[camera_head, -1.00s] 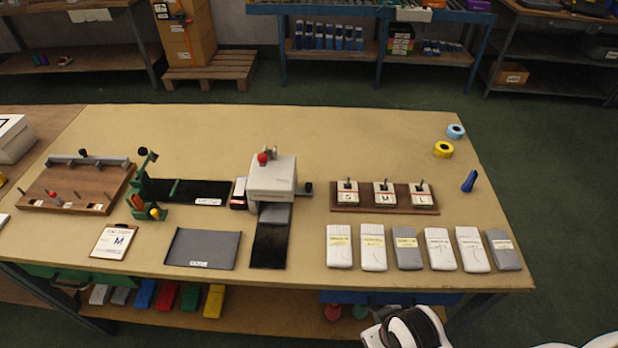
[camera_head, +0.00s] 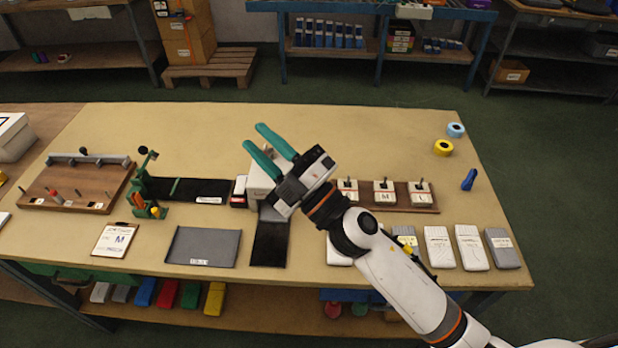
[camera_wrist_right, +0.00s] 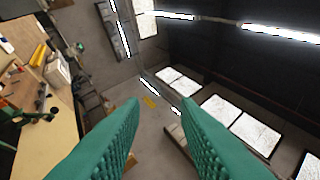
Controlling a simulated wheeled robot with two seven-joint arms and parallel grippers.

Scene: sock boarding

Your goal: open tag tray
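No part in view is clearly marked as the tag tray. A green drawer front (camera_head: 45,272) with a dark handle (camera_head: 72,281) sits under the table's front left edge, and it looks closed. My right gripper (camera_head: 255,135) is raised above the middle of the table, in front of the grey-white press (camera_head: 258,185) in the head view, and hides much of it. Its two green fingers are apart and empty, as the right wrist view also shows (camera_wrist_right: 161,102). My left gripper is not in view.
The table (camera_head: 350,125) holds a wooden jig (camera_head: 75,187), a green stand (camera_head: 148,190), a dark grey mat (camera_head: 203,247), a clipboard (camera_head: 116,240) and an S, M, L block rack (camera_head: 432,202). Several sock packs (camera_head: 470,248) line the front right. The back of the table is mostly clear.

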